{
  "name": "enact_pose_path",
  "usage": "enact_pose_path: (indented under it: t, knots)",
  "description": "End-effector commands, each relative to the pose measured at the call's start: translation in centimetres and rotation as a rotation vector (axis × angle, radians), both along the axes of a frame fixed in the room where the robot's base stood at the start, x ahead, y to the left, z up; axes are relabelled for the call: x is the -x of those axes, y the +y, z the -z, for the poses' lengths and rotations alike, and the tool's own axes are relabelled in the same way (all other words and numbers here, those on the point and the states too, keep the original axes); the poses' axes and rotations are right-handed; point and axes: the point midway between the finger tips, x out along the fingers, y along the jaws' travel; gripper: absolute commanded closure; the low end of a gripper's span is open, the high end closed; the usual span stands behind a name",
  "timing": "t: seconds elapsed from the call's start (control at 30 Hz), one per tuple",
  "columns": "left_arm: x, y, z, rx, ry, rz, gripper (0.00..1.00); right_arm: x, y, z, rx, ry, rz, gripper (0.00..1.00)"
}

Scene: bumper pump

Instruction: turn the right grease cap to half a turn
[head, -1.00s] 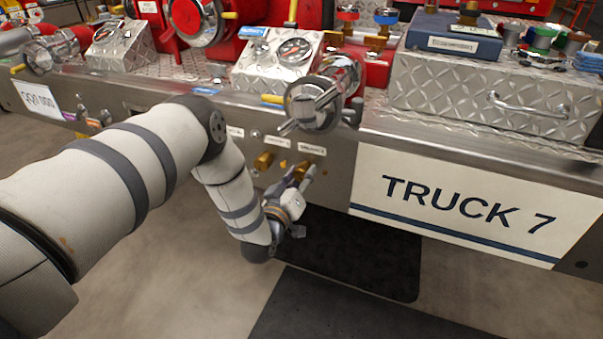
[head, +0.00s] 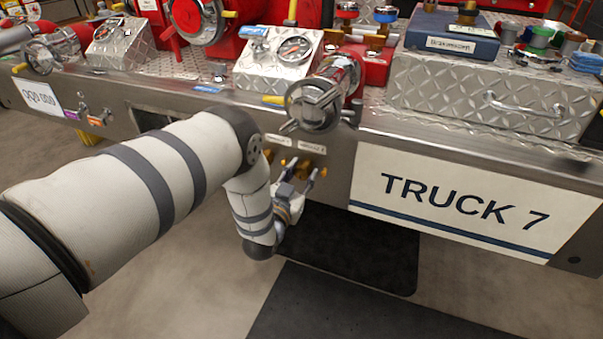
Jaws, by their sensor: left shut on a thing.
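The right grease cap (head: 304,164) is a small brass cap on the front steel panel, under a small white label. My left gripper (head: 302,176) comes at it from below and in front, its fingers shut on this cap, one finger on each side. The left grease cap (head: 268,156), also brass, shows in part behind my left arm. How far the right cap is turned cannot be read at this size. My right gripper is not in view.
A chrome valve fitting with handles (head: 314,104) juts out just above the caps. A white TRUCK 7 sign (head: 460,205) covers the panel to the right. A dark mat (head: 355,250) lies on the floor below. Gauges and a diamond-plate box (head: 495,95) stand on the bumper.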

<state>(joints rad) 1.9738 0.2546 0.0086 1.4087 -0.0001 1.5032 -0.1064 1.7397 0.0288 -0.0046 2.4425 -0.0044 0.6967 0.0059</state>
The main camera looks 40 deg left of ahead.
Motion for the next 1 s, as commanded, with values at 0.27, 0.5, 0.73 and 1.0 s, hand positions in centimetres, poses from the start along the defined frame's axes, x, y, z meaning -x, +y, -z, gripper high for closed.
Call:
enact_pose_path:
  t: [0.27,0.5,0.73,1.0]
  knots:
    - [0.00,0.04,-0.03,-0.034,0.007,-0.001,0.94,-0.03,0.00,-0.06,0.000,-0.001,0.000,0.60]
    - [0.00,0.04,-0.03,-0.035,0.007,-0.001,0.94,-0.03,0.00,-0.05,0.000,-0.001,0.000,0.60]
    - [0.00,0.03,-0.02,-0.034,0.007,-0.001,0.45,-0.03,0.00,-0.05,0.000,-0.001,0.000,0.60]
    - [0.17,-0.03,0.01,-0.034,0.009,0.000,0.45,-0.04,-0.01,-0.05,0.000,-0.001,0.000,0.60]
